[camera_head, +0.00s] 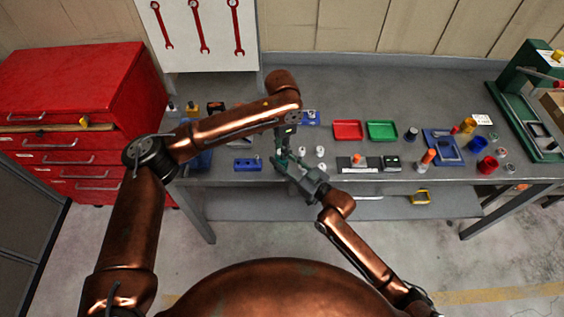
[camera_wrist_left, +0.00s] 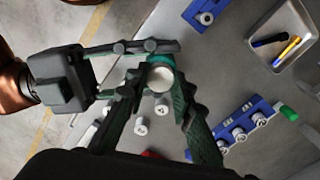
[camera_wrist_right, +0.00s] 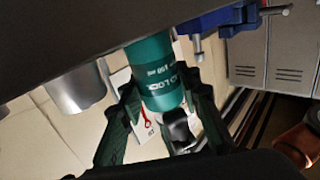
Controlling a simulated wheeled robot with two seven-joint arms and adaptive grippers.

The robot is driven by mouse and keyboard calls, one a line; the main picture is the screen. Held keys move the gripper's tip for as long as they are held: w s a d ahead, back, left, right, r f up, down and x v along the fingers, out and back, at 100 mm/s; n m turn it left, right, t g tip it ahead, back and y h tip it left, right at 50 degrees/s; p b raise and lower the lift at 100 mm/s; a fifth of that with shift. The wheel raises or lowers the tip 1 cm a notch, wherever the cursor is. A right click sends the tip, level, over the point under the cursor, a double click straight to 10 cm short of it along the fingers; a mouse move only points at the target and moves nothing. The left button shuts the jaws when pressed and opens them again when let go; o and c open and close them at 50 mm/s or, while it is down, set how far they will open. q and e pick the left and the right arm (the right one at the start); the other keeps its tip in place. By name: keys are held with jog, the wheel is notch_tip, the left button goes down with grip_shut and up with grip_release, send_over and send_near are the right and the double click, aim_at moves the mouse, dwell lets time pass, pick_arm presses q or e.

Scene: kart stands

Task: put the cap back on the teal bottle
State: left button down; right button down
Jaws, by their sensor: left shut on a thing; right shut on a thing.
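The teal bottle (camera_wrist_right: 152,72) is upside down in the right wrist view, between the fingers of my right gripper (camera_wrist_right: 160,95), which is shut on its side. In the left wrist view a bit of teal bottle (camera_wrist_left: 158,58) shows beside a pale round cap (camera_wrist_left: 160,79). My left gripper (camera_wrist_left: 157,84) is shut on this cap, directly over the bottle. The right gripper (camera_wrist_left: 125,70) reaches in there from the left. In the head view the left gripper (camera_head: 283,152) meets the right gripper (camera_head: 291,165) above the bench's front. Whether the cap touches the bottle's neck is hidden.
Several small white pieces (camera_wrist_left: 141,126) stand close by on the bench (camera_head: 225,178). A blue rack (camera_wrist_left: 240,122), a pen tray (camera_wrist_left: 284,42), a red tray (camera_head: 347,130) and a green tray (camera_head: 382,131) are around. A grey cylinder (camera_wrist_right: 77,88) stands beside the bottle.

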pick_arm(q)
jog(key=m, duration=0.6)
pick_arm(e)
jog(key=shift+f, duration=0.1)
pick_arm(q)
jog(key=m, duration=0.7)
jog(key=c, duration=1.6)
grip_release()
notch_tip(320, 180, up, 12)
pick_arm(e)
jog(key=c, duration=1.4)
grip_release()
jog(key=shift+o, duration=0.2)
